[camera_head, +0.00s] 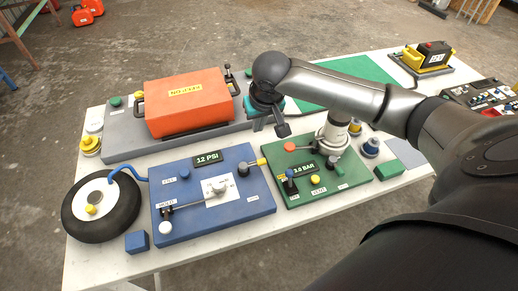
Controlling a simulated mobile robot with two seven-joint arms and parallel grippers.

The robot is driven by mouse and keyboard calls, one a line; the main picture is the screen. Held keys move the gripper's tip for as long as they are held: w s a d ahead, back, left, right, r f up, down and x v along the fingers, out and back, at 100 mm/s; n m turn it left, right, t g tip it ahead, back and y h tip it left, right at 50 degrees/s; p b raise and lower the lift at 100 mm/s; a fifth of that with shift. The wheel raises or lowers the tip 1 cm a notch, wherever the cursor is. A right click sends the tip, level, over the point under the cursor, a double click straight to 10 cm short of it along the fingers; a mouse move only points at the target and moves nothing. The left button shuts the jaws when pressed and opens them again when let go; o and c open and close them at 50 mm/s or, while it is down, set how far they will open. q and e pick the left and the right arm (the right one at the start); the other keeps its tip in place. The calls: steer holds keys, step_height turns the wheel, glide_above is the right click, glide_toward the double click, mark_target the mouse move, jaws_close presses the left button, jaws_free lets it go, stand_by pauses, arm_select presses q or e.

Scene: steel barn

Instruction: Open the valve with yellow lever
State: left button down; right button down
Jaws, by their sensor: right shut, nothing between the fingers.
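A small yellow lever (257,162) sticks out at the right edge of the blue board (180,225), beside a dark post (243,169). The blue board carries a "12 PSI" label and a white plate with a grey knob (219,187). The green board (330,190), labelled "3.0 BAR", has a red-orange knob (290,147) and a yellow knob (315,180). My right gripper (282,129) is shut and empty. It hangs above the back edge of the boards, beyond the yellow lever and apart from it. My left gripper is not in view.
An orange case (187,103) sits on a grey base behind the blue board. A wheel (101,208) with a blue hose lies at the left, near a blue cube (137,242). My right arm covers the table's right part. A yellow-black device (429,57) stands at the far right.

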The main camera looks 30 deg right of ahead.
mark_target(254, 164)
steer(key=b+x, duration=0.2)
steer(key=x, duration=0.8)
steer(key=shift+f+b, duration=0.15)
steer(key=shift+b, duration=0.15)
steer(key=s, duration=0.3)
steer(key=shift+a+f+p, duration=0.1)
steer(key=shift+a+p, duration=0.2)
steer(key=shift+p, duration=0.05)
steer(key=shift+s+a+f, duration=0.15)
steer(key=shift+s, duration=0.25)
